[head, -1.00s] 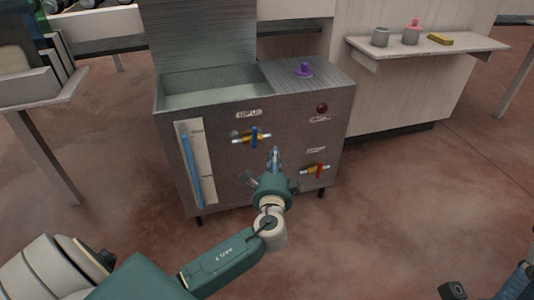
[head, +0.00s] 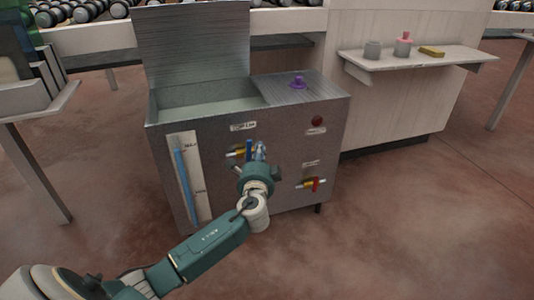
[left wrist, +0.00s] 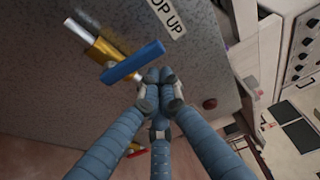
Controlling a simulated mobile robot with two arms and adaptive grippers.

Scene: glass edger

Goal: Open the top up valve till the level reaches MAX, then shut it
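The grey tank's top up valve is a yellow pipe with a blue handle (head: 249,149), under a "TOP UP" label (head: 243,126). The handle stands upright, crosswise to the pipe; it also shows in the left wrist view (left wrist: 132,61). My left gripper (head: 260,151) is just right of the handle. In the left wrist view its fingertips (left wrist: 160,78) are together with nothing between them, close to the handle's end; I cannot tell whether they touch it. The level gauge (head: 184,180) has a blue column whose top is near the MAX mark. My right gripper is not in view.
A second valve with a red handle (head: 315,185) and a dark red button (head: 317,121) are on the tank's right front. A purple knob (head: 298,82) is on its top. A shelf (head: 420,59) with small items is at right. The floor in front is free.

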